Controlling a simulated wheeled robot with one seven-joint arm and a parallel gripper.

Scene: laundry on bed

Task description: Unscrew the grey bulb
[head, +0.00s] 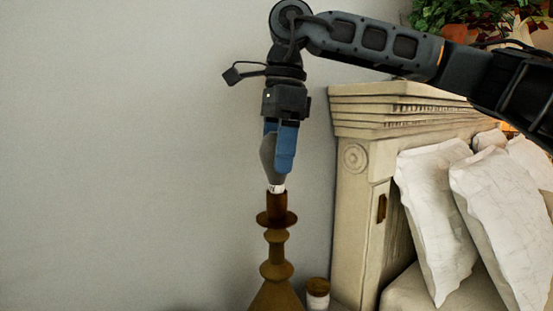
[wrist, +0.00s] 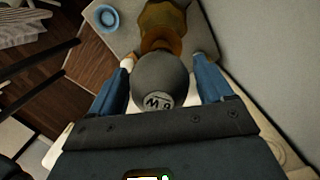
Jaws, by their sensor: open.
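The grey bulb (head: 268,160) stands upright in the socket at the top of a brown lamp base (head: 276,270) in the head view. It also shows in the wrist view (wrist: 160,75), with lettering on its end. My gripper (head: 280,150) points straight down over the bulb, its blue fingers on either side of it. In the wrist view my gripper (wrist: 160,85) is open, one finger left and one right of the bulb. I cannot tell whether either finger touches the glass. The lamp base (wrist: 163,25) lies beyond the bulb in the wrist view.
A small jar with a brown lid (head: 318,292) stands right of the lamp base. A cream headboard (head: 350,200) and white pillows (head: 440,205) are to the right. A blue ring-shaped dish (wrist: 106,18) shows in the wrist view. The wall side at left is clear.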

